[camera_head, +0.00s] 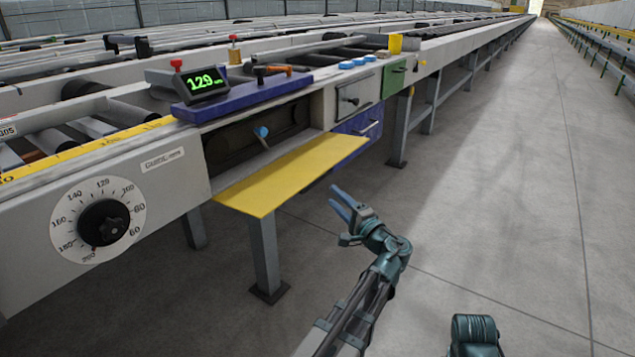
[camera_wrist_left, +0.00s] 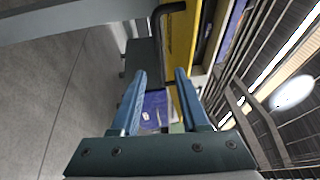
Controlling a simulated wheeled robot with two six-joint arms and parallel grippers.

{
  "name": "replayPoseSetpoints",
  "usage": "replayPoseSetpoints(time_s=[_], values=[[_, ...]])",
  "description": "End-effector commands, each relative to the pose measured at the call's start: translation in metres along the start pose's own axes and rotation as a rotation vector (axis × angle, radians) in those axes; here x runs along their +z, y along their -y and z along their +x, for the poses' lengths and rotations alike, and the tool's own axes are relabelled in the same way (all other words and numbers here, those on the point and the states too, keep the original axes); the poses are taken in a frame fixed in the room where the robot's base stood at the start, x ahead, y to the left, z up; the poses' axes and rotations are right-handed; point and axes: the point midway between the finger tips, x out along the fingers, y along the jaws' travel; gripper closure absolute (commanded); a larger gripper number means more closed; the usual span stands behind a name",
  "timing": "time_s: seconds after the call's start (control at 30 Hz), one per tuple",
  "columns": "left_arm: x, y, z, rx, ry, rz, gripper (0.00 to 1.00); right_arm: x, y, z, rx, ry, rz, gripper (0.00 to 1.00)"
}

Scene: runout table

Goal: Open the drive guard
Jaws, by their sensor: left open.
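The yellow drive guard (camera_head: 292,172) is a flat panel folded down and sticking out from the machine's front, nearly level. Above it a dark recess (camera_head: 232,143) is exposed, with a blue-tipped lever (camera_head: 261,132) in it. In the left wrist view the guard (camera_wrist_left: 182,38) runs along the upper middle, with a dark bent handle (camera_wrist_left: 158,14) by its edge. My left gripper (camera_head: 337,196) is open and empty, in front of and to the right of the guard, apart from it. It also shows open in the left wrist view (camera_wrist_left: 160,72). My right gripper is not in view.
A dial (camera_head: 104,223) is on the front panel at left. A display reading 120 (camera_head: 205,84) stands on a blue shelf. A grey door (camera_head: 356,98), a green panel (camera_head: 394,78) and a blue drawer (camera_head: 360,128) lie right of the recess. The floor at right is clear.

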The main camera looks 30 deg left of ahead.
Motion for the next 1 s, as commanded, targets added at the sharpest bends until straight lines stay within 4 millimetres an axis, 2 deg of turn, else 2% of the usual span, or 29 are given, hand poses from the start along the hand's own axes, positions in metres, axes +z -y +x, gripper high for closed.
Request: replayPoseSetpoints(time_s=[0.03, 0.2, 0.4, 0.6, 0.97, 1.0], values=[[-0.001, 0.001, 0.013, 0.0, 0.004, 0.0, 0.55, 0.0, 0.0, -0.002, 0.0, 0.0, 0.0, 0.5], [-0.001, 0.001, 0.047, 0.0, 0.003, 0.001, 0.55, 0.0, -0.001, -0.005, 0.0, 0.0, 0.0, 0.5], [-0.001, 0.001, 0.078, 0.0, 0.002, 0.001, 0.55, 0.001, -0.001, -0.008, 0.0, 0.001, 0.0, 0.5], [0.0, 0.0, 0.092, 0.0, 0.001, 0.0, 0.55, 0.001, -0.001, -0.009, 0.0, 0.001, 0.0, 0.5], [0.0, 0.0, 0.095, 0.0, -0.001, 0.0, 0.55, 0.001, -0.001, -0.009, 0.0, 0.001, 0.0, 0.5], [0.0, 0.0, 0.095, 0.0, 0.0, 0.0, 0.62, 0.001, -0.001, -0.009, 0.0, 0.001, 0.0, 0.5]])
